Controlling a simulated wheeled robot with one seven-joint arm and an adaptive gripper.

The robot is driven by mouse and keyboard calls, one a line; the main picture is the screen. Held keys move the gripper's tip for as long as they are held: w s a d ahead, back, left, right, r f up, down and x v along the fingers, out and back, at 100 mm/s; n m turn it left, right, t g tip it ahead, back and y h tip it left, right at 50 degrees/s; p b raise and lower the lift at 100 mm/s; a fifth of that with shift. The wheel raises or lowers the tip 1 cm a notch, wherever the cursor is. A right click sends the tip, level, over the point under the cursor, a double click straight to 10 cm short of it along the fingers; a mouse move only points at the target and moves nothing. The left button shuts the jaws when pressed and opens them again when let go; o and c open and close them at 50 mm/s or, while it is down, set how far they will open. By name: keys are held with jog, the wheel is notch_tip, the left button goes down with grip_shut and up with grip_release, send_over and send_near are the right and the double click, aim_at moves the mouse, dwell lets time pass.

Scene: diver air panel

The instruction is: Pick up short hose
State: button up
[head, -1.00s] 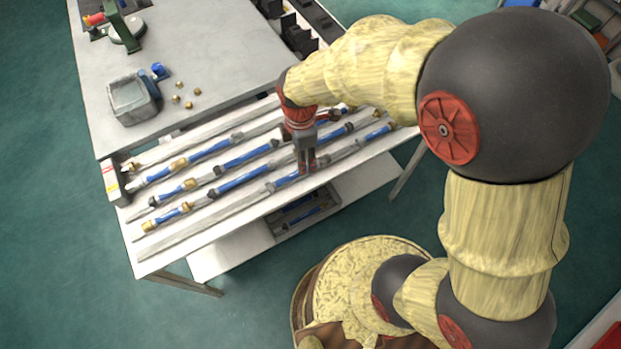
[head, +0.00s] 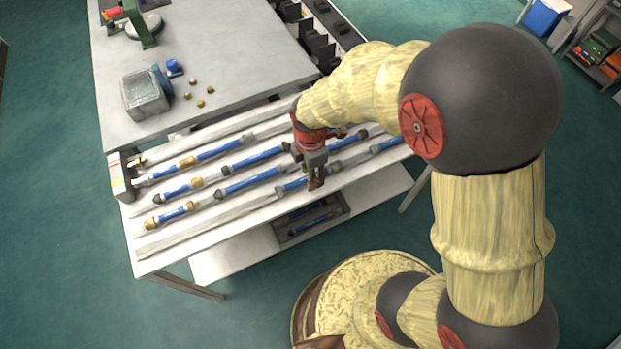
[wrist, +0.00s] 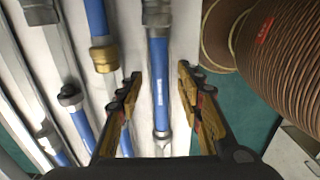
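A short blue hose (wrist: 158,85) with grey end fittings lies between my spread fingers in the wrist view, with a gap on both sides. My gripper (wrist: 160,92) is open and empty. In the head view, my gripper (head: 316,187) points down over the front row of the hose rack, and a blue stretch of hose (head: 292,185) shows just left of its fingertips. The fingers hide part of that row. I cannot tell from the head view how high the fingertips are above it.
Several other blue hoses with brass or grey fittings (head: 170,216) lie in parallel rows on the white table. A grey bin (head: 145,93) and loose brass pieces (head: 201,104) stand behind. A lower shelf holds a tray (head: 310,218). Brown ribbed coils (wrist: 285,60) show at the wrist view's right.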

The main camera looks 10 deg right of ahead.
jog(key=c, duration=0.4)
grip_shut()
dwell(0.4)
